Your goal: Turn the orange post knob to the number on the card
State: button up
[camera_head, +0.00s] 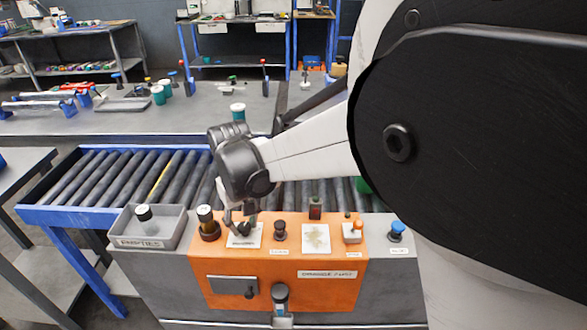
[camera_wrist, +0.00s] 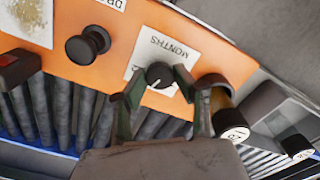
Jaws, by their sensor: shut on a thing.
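The orange post (camera_head: 290,262) stands at the front, marked with a plate that appears to read "ORANGE POST" (camera_head: 327,274). Its dark round knob (camera_wrist: 160,75) has a white pointer line and sits on a white plate (camera_wrist: 150,55) lettered "MONTHS". My gripper (camera_wrist: 158,88) is shut on the knob, one finger on each side; it also shows from above in the head view (camera_head: 242,222). The fingers partly hide the plate and any scale marks. A white card with a yellowish smudged patch (camera_head: 316,238) lies on the post top; I can read no number on it.
A black mushroom knob (camera_wrist: 88,45) is beside the plate. A dark-based, white-capped cylinder (camera_head: 207,222) stands close on the other side. A grey tray (camera_head: 150,228) holds another white-capped piece at left. A roller conveyor (camera_head: 120,178) runs behind; my arm covers the right side.

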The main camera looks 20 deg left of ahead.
aim_at(243, 227)
jog(key=shift+m, duration=0.3)
dwell(0.4)
jog(key=o, duration=1.1)
jog(key=r, duration=1.2)
jog(key=shift+s, duration=0.2)
